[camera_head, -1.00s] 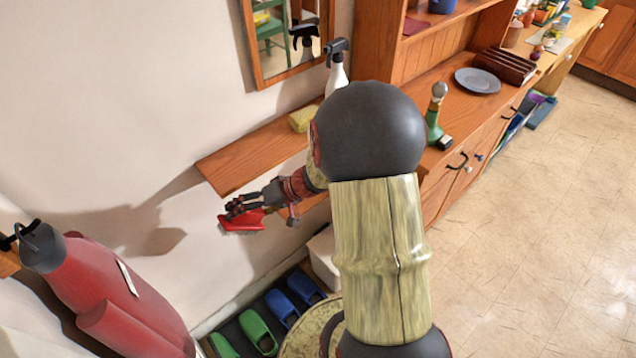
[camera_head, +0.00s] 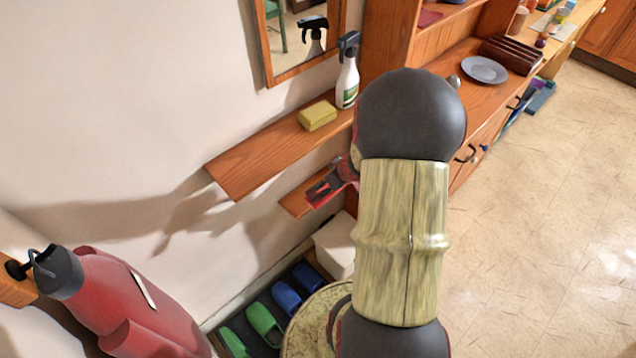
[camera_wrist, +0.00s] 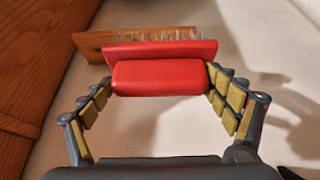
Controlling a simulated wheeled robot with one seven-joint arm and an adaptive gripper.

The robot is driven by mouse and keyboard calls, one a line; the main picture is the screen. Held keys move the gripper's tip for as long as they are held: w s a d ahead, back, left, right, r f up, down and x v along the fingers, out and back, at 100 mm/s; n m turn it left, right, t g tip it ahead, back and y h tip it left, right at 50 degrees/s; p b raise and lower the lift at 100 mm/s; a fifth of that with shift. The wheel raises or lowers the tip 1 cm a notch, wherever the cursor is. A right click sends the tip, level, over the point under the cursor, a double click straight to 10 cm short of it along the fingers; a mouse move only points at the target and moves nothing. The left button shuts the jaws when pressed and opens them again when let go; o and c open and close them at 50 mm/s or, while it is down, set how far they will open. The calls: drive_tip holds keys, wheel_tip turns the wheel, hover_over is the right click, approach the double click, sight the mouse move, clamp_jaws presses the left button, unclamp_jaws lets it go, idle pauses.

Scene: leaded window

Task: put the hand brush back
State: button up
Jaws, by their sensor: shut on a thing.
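The hand brush (camera_wrist: 160,77) is red, with a pale row of bristles along its far side. In the wrist view it sits between the two fingers of my gripper (camera_wrist: 162,84), which is shut on it. In the head view my gripper (camera_head: 328,187) is in front of a small lower wooden shelf (camera_head: 296,203), and the brush is hard to make out there. In the wrist view the bristles overlap a short wooden board (camera_wrist: 93,44) beyond the brush; I cannot tell whether they touch it.
A longer shelf (camera_head: 240,172) above holds a yellow sponge (camera_head: 317,116) and a spray bottle (camera_head: 347,75). A mirror (camera_head: 300,30) hangs above. Slippers (camera_head: 264,322) and a white box (camera_head: 336,245) lie below.

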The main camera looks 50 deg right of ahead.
drive_tip(key=shift+w+d+f+b, duration=0.45)
drive_tip(key=shift+w+d+f, duration=0.8)
drive_tip(key=shift+w+f, duration=0.75)
drive_tip(key=shift+w+d+f+b, duration=0.5)
drive_tip(key=shift+w+d+f, duration=0.7)
drive_tip(key=shift+w+f, duration=0.75)
drive_tip(key=shift+w+d+f+b, duration=0.45)
drive_tip(key=shift+w+d+f, duration=0.95)
drive_tip(key=shift+f, duration=0.95)
drive_tip(key=shift+w+a+f+b, duration=0.1)
drive_tip(key=shift+w+f+b, duration=0.1)
drive_tip(key=shift+b, duration=0.1)
drive_tip(key=o, duration=0.9)
drive_tip(key=shift+r+p, duration=0.15)
drive_tip(key=shift+p, duration=0.15)
drive_tip(key=shift+s+r, duration=0.15)
drive_tip(key=shift+r, duration=0.15)
drive_tip(key=p+v, duration=0.3)
drive_tip(key=v, duration=0.8)
drive_tip(key=shift+s+a+r, duration=0.1)
drive_tip(key=shift+a+r, duration=0.05)
